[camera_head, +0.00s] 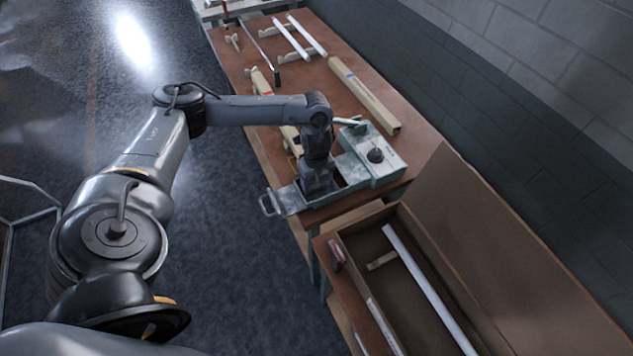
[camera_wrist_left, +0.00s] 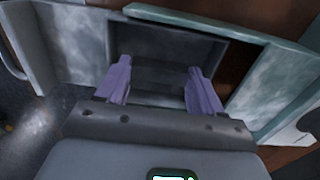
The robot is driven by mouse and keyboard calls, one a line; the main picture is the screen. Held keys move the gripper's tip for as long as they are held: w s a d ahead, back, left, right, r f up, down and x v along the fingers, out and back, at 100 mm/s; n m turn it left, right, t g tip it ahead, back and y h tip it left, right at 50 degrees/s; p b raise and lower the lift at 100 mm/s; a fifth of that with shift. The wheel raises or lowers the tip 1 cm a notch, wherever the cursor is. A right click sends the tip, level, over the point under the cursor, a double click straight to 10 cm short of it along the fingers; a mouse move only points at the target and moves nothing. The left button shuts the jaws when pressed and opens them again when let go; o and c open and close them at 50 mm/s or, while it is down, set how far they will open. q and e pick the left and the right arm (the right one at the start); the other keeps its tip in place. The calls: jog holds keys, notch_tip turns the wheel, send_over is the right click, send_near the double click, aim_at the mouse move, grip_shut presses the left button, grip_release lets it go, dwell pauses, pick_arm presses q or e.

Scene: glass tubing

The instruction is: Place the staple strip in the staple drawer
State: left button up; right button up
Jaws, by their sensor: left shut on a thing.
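My left gripper (camera_head: 318,187) reaches down into the open drawer (camera_head: 288,201) of the green-grey machine (camera_head: 373,155). In the left wrist view its two purple-grey fingers (camera_wrist_left: 162,84) stand wide apart, shut on a dark grey piece (camera_wrist_left: 160,76) that spans between them, which appears to be the staple strip. The piece is low within the drawer walls (camera_wrist_left: 200,22); whether it touches the drawer floor I cannot tell. In the head view the gripper and wrist hide the strip. My right gripper is not in view.
The machine stands on a brown workbench (camera_head: 303,75) with a long beige box (camera_head: 362,95) and white tubes (camera_head: 306,34) behind it. An open crate (camera_head: 385,268) with a long white tube (camera_head: 428,287) stands in front. Dark floor lies to the left.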

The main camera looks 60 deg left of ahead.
aim_at(317, 184)
pick_arm(q)
jog(key=shift+f, duration=0.1)
jog(key=o, duration=0.9)
jog(key=shift+c, duration=0.2)
notch_tip(317, 184, up, 6)
jog(key=shift+r+p, duration=0.1)
jog(key=shift+p, duration=0.35)
notch_tip(317, 184, up, 6)
jog(key=p, duration=0.4)
jog(key=shift+r, duration=0.1)
